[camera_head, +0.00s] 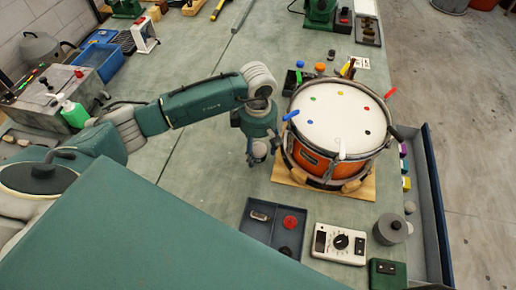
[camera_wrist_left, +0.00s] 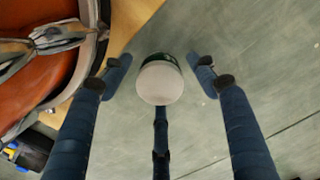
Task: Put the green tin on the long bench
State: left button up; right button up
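The tin (camera_wrist_left: 160,84), with a pale round end and a dark green side, shows in the left wrist view between the fingers of my left gripper (camera_wrist_left: 160,76). Visible gaps separate it from the left and right fingers; a third finger lies below it in the picture, and contact there is unclear. In the head view my left gripper (camera_head: 259,152) points down just left of the drum, and I cannot make out the tin there. The long bench (camera_head: 205,165) has a grey-green top. Whether the tin rests on it or hangs above is unclear. My right gripper is not in view.
An orange drum (camera_head: 335,125) stands on a wooden board (camera_head: 368,187) close beside my left gripper. A dark divided tray (camera_head: 274,228), a white meter (camera_head: 339,243) and a grey pot (camera_head: 390,230) sit nearer. Bench left of the gripper is clear.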

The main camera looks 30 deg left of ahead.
aim_at(258, 148)
pick_arm(q)
jog(key=shift+r, duration=0.15)
notch_tip(258, 148, up, 12)
jog(key=b, duration=0.3)
dwell(0.6)
